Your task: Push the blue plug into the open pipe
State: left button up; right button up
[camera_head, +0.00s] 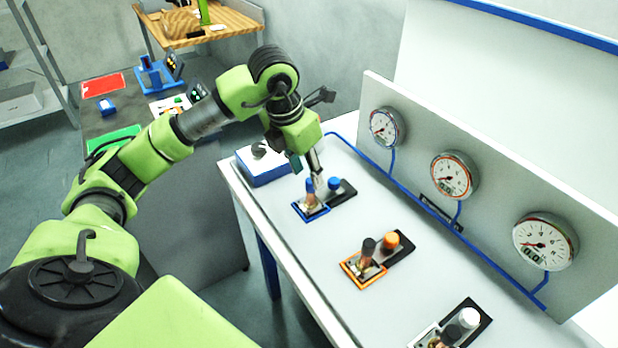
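A blue rounded cap (334,183), which looks like the blue plug, stands on a black holder (347,190) at the far end of the bench. Beside it, to the left, a short copper-coloured pipe (311,201) with a blue top (309,185) stands in a blue-edged square base (300,212). I cannot tell whether that pipe's mouth is open. My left gripper (317,177) points down just above and between the two blue tops. Its fingertips are small and partly hidden, so I cannot see whether they touch or hold anything. My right gripper is out of view.
Nearer stand an orange-edged station (352,272) with an orange cap (391,239), and a white-capped one (468,318). A panel with gauges (455,175) runs along the bench's right side. A white and blue box (262,170) sits at the far left corner.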

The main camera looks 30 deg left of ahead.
pick_arm(q)
jog(key=v, duration=0.8)
jog(key=shift+r, duration=0.3)
